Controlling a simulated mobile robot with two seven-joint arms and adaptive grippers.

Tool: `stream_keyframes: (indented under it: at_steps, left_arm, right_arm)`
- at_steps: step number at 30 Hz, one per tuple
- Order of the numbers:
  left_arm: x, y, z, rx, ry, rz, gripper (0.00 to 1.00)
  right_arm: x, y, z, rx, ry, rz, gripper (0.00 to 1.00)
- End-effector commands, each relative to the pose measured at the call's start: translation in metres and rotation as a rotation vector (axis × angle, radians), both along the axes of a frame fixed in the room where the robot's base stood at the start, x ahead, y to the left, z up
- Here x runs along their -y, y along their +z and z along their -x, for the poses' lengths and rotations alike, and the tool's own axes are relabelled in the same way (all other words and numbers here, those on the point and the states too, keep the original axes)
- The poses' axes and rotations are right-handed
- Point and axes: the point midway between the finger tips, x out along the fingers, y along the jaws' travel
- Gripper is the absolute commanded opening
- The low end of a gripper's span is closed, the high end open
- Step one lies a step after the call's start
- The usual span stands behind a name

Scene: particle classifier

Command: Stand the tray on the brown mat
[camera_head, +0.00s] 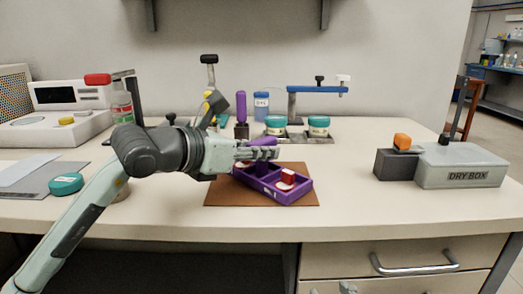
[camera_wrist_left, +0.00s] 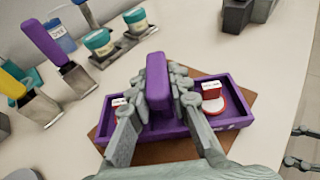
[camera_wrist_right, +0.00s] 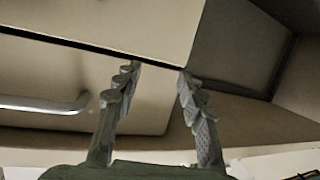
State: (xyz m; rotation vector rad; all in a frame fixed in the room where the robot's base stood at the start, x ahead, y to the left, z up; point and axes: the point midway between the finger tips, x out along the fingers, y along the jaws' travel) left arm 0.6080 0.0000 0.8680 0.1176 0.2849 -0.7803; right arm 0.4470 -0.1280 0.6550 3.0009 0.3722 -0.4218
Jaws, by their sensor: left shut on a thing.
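The purple tray (camera_head: 305,190) is over the brown mat (camera_head: 222,193) in the head view, turned at an angle to it. I cannot tell whether its base touches the mat. It carries small red-and-white items, one in each end compartment, also seen in the left wrist view (camera_wrist_left: 211,90). My left gripper (camera_head: 262,153) is shut on the tray's upright purple handle (camera_wrist_left: 158,75), one finger on each side. Part of the tray is hidden by the fingers.
Behind the mat stand teal-lidded jars (camera_head: 319,126) on a rack and a purple-handled tool (camera_head: 241,108). A grey dry box (camera_head: 462,167) is at right. The table between mat and dry box is clear.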

Motion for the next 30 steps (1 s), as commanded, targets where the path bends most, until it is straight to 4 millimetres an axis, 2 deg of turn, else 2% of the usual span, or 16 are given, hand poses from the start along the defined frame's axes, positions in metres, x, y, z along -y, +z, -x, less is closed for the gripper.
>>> stream_keyframes:
  at_steps: [11,12,17,28,30]
  left_arm:
    - [0.0002,0.0000,0.0001,0.004,0.000,0.002,0.00]
    - [0.0002,-0.0016,0.0001,0.000,0.000,0.000,0.21]
    - [0.0002,-0.0014,0.0001,0.000,0.000,0.000,0.39]
    - [0.0002,0.0003,0.0001,0.000,0.000,0.000,0.39]
    - [-0.0018,0.0018,0.0014,0.000,0.001,0.000,0.39]
  right_arm:
    - [-0.0045,0.0071,-0.0013,0.037,0.008,-0.016,0.40]
    - [-0.0049,0.0081,-0.0014,0.039,0.009,-0.018,0.40]
    - [-0.0050,0.0081,-0.0013,0.039,0.010,-0.018,0.40]
    - [-0.0046,0.0077,-0.0009,0.030,0.008,-0.014,0.40]
    - [0.0012,-0.0006,-0.0005,-0.005,-0.003,0.003,0.40]
